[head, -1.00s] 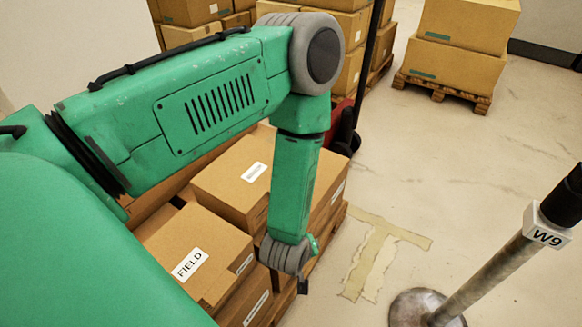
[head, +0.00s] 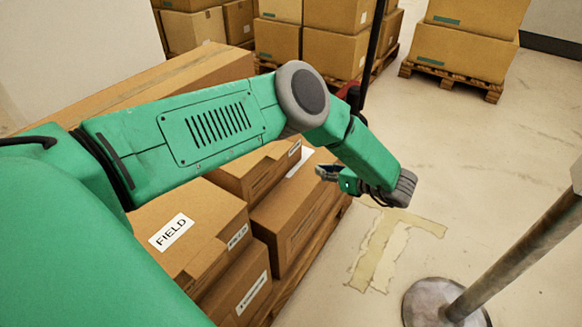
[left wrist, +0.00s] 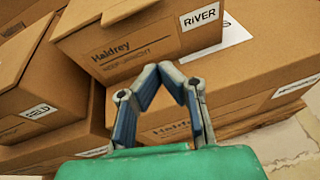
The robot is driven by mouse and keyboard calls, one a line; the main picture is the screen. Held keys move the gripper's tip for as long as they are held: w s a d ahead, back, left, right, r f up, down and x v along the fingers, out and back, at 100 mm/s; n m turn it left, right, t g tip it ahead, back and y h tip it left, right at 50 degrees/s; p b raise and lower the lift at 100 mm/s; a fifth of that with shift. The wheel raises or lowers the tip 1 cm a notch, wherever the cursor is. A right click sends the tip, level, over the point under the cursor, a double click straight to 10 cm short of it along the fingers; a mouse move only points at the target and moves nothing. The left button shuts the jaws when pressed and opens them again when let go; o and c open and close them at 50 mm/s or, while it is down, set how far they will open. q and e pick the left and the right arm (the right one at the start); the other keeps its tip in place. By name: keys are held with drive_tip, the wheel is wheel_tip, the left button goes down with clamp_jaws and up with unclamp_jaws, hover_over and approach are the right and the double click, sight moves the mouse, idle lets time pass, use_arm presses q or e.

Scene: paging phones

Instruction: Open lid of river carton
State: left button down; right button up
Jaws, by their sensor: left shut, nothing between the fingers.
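The river carton (left wrist: 130,40) is a brown cardboard box in the upper middle of the left wrist view. Its white RIVER label (left wrist: 202,20) is on the side facing the camera, near the top right. In the head view, the carton that appears to be it (head: 245,172) is partly hidden behind my left arm, and its label cannot be read there. My left gripper (head: 322,173) is shut and empty, to the right of this carton. In the left wrist view, the fingertips (left wrist: 167,70) show in front of the carton's lower part; contact cannot be told. My right gripper is not in view.
The FIELD carton (head: 185,235) stands in front, left of the river carton. A larger carton (left wrist: 250,75) lies under the river carton. A metal post (head: 510,255) stands at the right. More cartons on pallets (head: 455,80) stand behind.

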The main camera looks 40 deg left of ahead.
use_arm(q)
drive_tip(key=a+f+n+b, duration=0.1)
drive_tip(key=a, duration=0.2)
drive_tip(key=s+a+f+n+g+b, duration=0.1)
drive_tip(key=a, duration=0.2)
drive_tip(key=a+f+b, duration=0.1)
drive_tip(key=a+f, duration=0.1)
drive_tip(key=a, duration=0.1)
drive_tip(key=shift+s+a+n+g, duration=0.4)
wheel_tip(320, 180, up, 4)
drive_tip(key=shift+r, duration=0.15)
